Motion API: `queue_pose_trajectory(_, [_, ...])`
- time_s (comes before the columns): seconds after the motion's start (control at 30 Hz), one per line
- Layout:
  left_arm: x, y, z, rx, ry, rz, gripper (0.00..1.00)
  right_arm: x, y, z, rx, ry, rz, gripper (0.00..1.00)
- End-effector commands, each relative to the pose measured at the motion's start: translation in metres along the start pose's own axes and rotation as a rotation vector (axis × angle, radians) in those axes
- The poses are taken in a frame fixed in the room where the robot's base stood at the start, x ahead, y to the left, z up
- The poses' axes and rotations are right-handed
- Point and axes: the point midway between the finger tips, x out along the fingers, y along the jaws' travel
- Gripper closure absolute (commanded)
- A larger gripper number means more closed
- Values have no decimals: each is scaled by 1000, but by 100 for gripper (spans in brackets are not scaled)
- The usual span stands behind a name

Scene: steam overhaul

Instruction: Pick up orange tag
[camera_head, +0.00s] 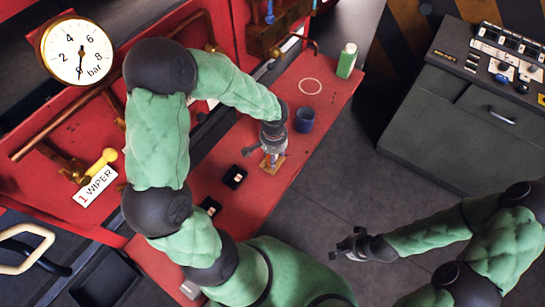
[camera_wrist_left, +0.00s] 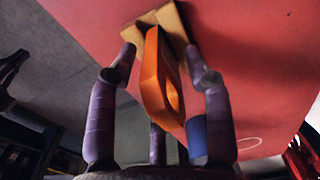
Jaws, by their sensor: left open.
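The orange tag (camera_wrist_left: 154,75) stands upright in the left wrist view, with a hole in it, at a tan base (camera_wrist_left: 178,22) on the red bench top. My left gripper (camera_wrist_left: 160,65) is open, with its fingers on either side of the tag. I see no finger clearly touching it. In the head view my left gripper (camera_head: 273,150) points down over the tan base (camera_head: 268,167) and mostly hides the tag. My right gripper (camera_head: 346,246) is empty above the grey floor, away from the bench. Its finger opening is too small to judge.
A blue cup (camera_head: 304,120), a pale ring mark (camera_head: 310,86) and a green bottle (camera_head: 347,60) are farther along the red bench (camera_head: 262,203). Small black boxes (camera_head: 234,177) sit nearer. A wiper valve with a yellow handle (camera_head: 105,158) is at left; a grey cabinet (camera_head: 440,125) is at right.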

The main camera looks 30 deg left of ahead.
Motion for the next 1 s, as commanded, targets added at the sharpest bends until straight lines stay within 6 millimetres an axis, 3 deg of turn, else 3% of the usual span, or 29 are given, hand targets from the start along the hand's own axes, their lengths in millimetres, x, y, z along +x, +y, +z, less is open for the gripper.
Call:
queue_pose_trajectory(0.13, [-1, 0, 0, 0, 1, 0, 50, -1, 0, 0, 0, 0, 0, 100])
queue_pose_trajectory(0.17, [-1, 0, 0, 0, 1, 0, 55, -1, 0, 0, 0, 0, 0, 100])
queue_pose_trajectory(0.3, [-1, 0, 0, 0, 1, 0, 95, -1, 0, 0, 0, 0, 0, 100])
queue_pose_trajectory(0.33, [-1, 0, 0, 0, 1, 0, 100, -1, 0, 0, 0, 0, 0, 100])
queue_pose_trajectory(0.77, [-3, 0, 0, 0, 1, 0, 100, -1, 0, 0, 0, 0, 0, 100])
queue_pose_trajectory(1.0, [-22, 0, -1, 0, 3, -1, 100, -8, -3, 0, 0, 0, 0, 100])
